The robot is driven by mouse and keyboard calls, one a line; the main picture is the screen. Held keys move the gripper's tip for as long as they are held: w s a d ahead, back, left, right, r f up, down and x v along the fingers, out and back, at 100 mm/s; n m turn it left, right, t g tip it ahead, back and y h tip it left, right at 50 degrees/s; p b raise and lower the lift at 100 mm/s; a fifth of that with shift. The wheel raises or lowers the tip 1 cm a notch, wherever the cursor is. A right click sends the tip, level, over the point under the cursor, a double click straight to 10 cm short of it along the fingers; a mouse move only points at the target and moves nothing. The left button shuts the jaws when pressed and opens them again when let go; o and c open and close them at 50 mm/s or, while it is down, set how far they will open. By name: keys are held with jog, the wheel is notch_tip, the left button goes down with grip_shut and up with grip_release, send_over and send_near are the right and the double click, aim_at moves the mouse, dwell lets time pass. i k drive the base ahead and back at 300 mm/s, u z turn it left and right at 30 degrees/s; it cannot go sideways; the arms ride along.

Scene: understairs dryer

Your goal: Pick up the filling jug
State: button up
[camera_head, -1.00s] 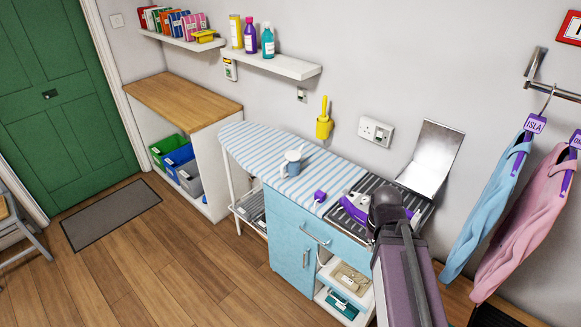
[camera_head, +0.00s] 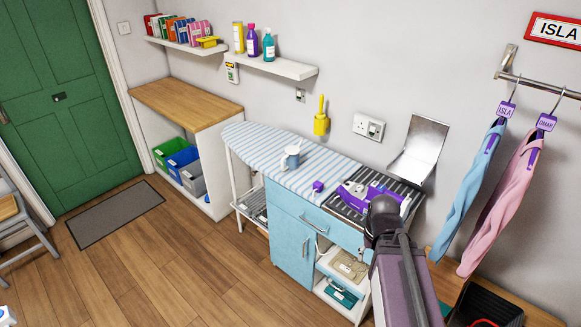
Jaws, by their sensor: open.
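A small pale blue-grey jug (camera_head: 291,161), which I take for the filling jug, stands upright on the blue-and-white striped ironing board (camera_head: 262,153), near its middle. Its handle or spout detail is too small to read well. My arm rises from the bottom right, and its dark rounded joint overlaps the front right of the ironing station. I cannot make out gripper fingers in this view. The visible part of the arm is well to the right of the jug and apart from it.
A purple iron (camera_head: 355,193) rests on a dark ribbed rest, right of a small purple object (camera_head: 318,187). A raised metal panel (camera_head: 418,148) stands behind. Blue and pink garments hang at right. A wooden-topped unit (camera_head: 188,104) stands left.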

aim_at(292, 157)
jog(key=k, duration=0.25)
jog(key=u, duration=0.25)
jog(key=i, duration=1.4)
jog(key=z, duration=0.15)
